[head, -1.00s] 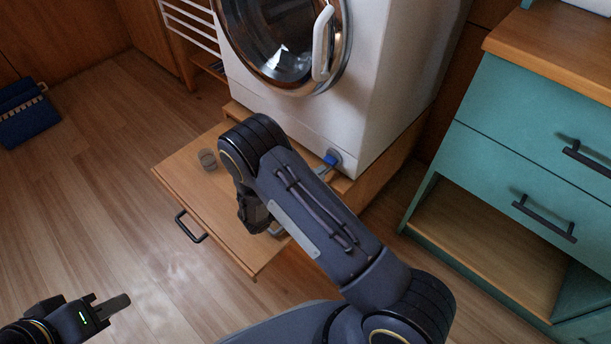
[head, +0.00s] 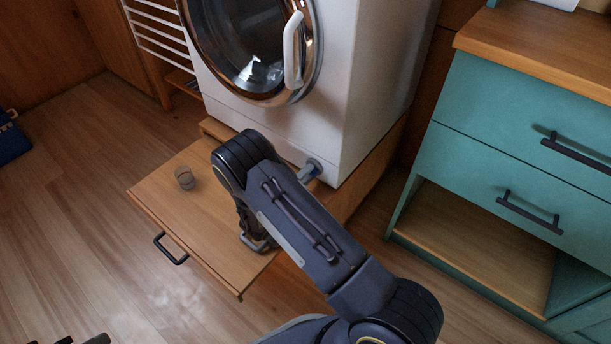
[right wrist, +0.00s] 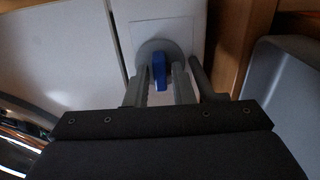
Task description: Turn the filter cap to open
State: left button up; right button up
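The filter cap is at the lower front of the white washing machine (head: 365,70). In the right wrist view it is a round grey disc (right wrist: 158,48) with an upright blue grip (right wrist: 160,72). My right gripper (right wrist: 161,88) is open, its two grey fingers on either side of the blue grip, with narrow gaps showing. In the head view the fingertips (head: 309,171) are at the cap and hide the blue; my forearm covers the rest of the gripper. My left gripper (head: 85,340) barely shows at the bottom left edge.
A pulled-out wooden drawer (head: 165,205) with a black handle lies below the machine, and a small clear cup (head: 184,178) stands on it. A teal cabinet (head: 490,110) is at the right. Wooden floor (head: 70,220) is open at the left.

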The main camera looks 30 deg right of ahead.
jog(key=shift+c, duration=0.3)
grip_shut()
jog(key=shift+n, duration=0.4)
jog(key=n, duration=0.2)
jog(key=shift+n, duration=0.4)
jog(key=n, duration=0.3)
jog(key=shift+n+p, duration=0.3)
jog(key=n+p, duration=0.1)
jog(key=n, duration=0.4)
jog(key=shift+n, duration=0.3)
jog(key=n+p, duration=0.1)
jog(key=n, duration=0.4)
jog(key=shift+f+n, duration=0.1)
jog(key=shift+n, duration=0.2)
